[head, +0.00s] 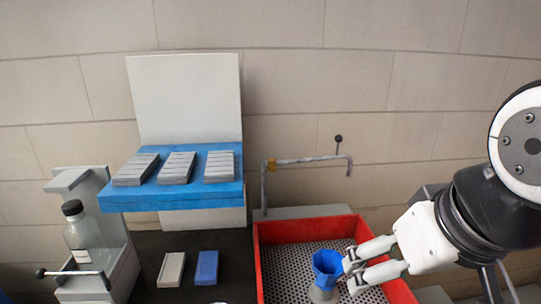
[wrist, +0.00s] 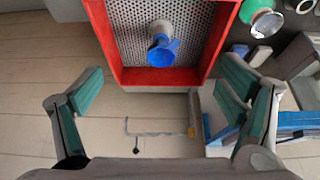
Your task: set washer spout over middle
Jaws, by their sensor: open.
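The washer spout (head: 310,160) is a thin grey pipe rising from behind the red basin (head: 260,262), with an orange collar, a dark knob and a downturned right end. In the wrist view, the spout (wrist: 160,133) shows outside the basin's red wall (wrist: 160,77), roughly parallel to it. A blue funnel-like cup (head: 327,264) stands on a grey base in the perforated basin. My gripper (head: 353,275) is open and empty, in front of and below the spout in the head view. Its fingertips appear beside the cup; contact is unclear. Both fingers (wrist: 160,85) are spread wide in the wrist view.
A blue shelf (head: 170,199) with three grey slatted blocks is left of the spout. A clear bottle (head: 80,235) stands in a grey holder at far left. A grey block (head: 171,270) and a blue block (head: 206,268) lie on the dark surface left of the basin.

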